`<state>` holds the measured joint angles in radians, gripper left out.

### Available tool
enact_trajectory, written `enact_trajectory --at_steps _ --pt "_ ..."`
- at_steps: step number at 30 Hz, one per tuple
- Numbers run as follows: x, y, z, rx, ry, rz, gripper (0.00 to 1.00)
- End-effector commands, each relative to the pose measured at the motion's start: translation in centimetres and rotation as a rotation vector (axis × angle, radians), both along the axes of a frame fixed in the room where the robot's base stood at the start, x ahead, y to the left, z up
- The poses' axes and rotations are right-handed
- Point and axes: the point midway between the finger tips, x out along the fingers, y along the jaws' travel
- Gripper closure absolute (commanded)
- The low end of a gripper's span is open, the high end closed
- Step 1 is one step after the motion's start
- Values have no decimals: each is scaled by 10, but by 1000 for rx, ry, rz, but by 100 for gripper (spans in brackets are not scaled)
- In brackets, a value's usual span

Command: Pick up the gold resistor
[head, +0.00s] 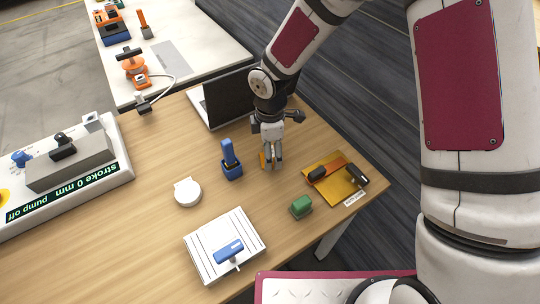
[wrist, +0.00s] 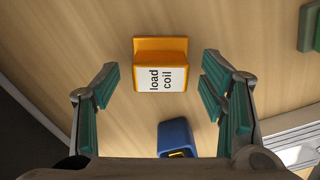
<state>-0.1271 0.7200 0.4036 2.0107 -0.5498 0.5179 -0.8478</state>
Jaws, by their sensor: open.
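A gold-orange block (wrist: 161,50) with a white label reading "load coil" lies on the wooden table, between and slightly beyond my fingertips in the wrist view. In the head view a sliver of this block (head: 262,160) shows beside my fingers, mostly hidden. My gripper (head: 272,164) points down over the table and is open. In the wrist view my gripper (wrist: 158,78) has its green-padded fingers wide apart, with nothing held.
A blue block with an upright handle (head: 231,162) stands close left of my gripper. A green block (head: 301,206) and a yellow tray (head: 350,196) with dark parts lie to the right. A laptop (head: 226,100) is behind.

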Motion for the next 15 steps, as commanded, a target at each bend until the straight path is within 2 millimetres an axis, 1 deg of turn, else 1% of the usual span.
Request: enact_trajectory --at_steps 1,4,10,11,12,14,15 --pt "-1 0 -6 -1 2 1 35" --pt "0 0 -11 -1 -1 2 35" --pt "0 0 -11 0 -1 1 35" --pt "0 0 -11 0 -1 1 37" --pt "0 0 -11 0 -1 1 46" --pt "0 0 -11 0 -1 1 60" --pt "0 0 -11 0 -1 1 69"
